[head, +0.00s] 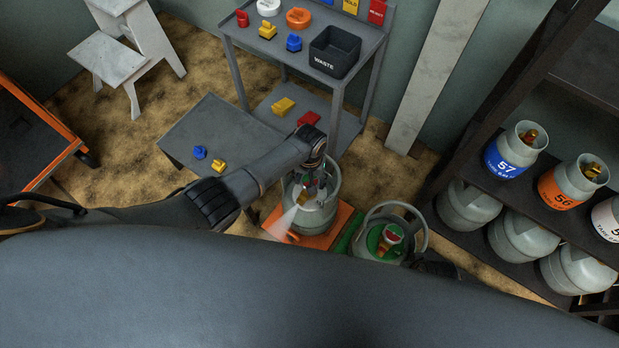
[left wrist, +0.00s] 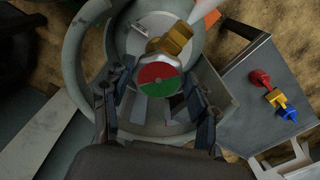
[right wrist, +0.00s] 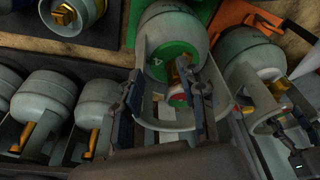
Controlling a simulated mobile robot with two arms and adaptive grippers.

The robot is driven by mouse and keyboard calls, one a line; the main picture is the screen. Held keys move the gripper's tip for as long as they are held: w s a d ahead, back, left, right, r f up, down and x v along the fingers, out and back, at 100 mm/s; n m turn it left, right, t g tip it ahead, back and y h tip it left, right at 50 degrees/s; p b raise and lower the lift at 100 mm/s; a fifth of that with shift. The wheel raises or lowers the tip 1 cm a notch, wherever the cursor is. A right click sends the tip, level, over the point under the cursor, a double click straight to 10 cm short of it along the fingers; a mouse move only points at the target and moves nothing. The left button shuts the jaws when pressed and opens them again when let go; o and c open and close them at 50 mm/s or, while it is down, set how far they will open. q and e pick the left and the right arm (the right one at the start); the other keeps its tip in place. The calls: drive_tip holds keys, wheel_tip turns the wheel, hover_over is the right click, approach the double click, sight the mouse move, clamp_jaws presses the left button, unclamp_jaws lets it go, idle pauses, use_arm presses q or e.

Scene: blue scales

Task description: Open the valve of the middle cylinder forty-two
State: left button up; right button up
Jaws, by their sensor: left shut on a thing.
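A grey cylinder (head: 315,218) stands on an orange scale (head: 330,240); its number is not readable. My left gripper (head: 314,160) reaches into its collar. In the left wrist view the fingers are shut on its round valve knob (left wrist: 158,84), with red and green halves. A pale plume leaves its brass outlet (left wrist: 172,42). To the right a second grey cylinder (head: 372,222) with a green top stands by a green scale edge (head: 348,236). My right gripper (right wrist: 168,92) is open at that cylinder's collar, its knob (right wrist: 178,100) showing between the fingers.
A dark shelf (head: 480,215) on the right holds several cylinders, some labelled 57 and 56. A grey bench (head: 335,95) behind carries coloured caps and a black waste bin (head: 334,52). A low grey table (head: 215,130) holds small blue and yellow pieces. A step stool stands back left.

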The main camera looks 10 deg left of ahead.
idle(0.3)
use_arm(q)
drive_tip(key=o, duration=1.2)
drive_tip(key=shift+c, duration=0.2)
wheel_tip(320, 180, up, 12)
